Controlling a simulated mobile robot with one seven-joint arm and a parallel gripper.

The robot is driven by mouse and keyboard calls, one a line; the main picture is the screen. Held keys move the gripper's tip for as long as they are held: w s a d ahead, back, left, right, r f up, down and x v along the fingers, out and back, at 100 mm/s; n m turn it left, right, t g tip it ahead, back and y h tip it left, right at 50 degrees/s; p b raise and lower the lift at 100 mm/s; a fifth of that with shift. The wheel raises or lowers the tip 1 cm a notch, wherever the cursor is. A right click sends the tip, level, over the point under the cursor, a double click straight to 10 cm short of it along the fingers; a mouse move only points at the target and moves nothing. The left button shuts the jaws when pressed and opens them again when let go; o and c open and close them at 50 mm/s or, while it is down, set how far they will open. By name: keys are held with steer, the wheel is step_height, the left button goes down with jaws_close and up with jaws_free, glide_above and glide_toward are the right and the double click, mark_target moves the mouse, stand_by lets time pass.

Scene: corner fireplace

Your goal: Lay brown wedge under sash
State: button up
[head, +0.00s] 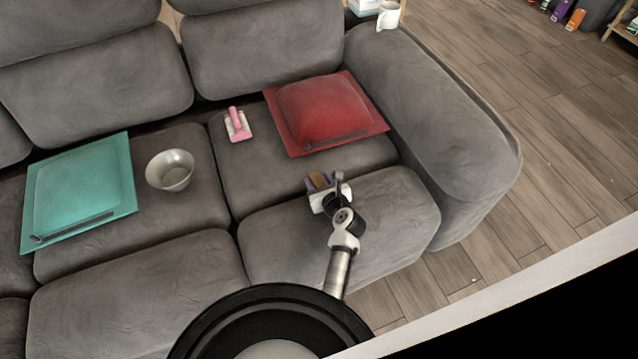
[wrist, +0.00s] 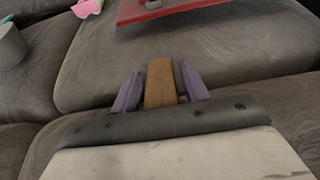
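My gripper (head: 320,181) hangs over the front of the right sofa seat with its purple fingers pointing towards the back. The wedge shows small in the head view (head: 319,182), partly hidden by the gripper. The red cushion-like piece (head: 325,108) lies beyond my gripper on a flat red square, with a dark bar (head: 336,140) along its near edge. I cannot tell which thing is the sash.
A teal piece (head: 85,185) like the red one lies on the left seat, beside a grey bowl (head: 170,170). A pink-handled tool (head: 237,124) lies left of the red piece. The sofa arm (head: 435,120) rises on the right. The front seats are clear.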

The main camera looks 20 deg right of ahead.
steer(key=c, duration=0.8)
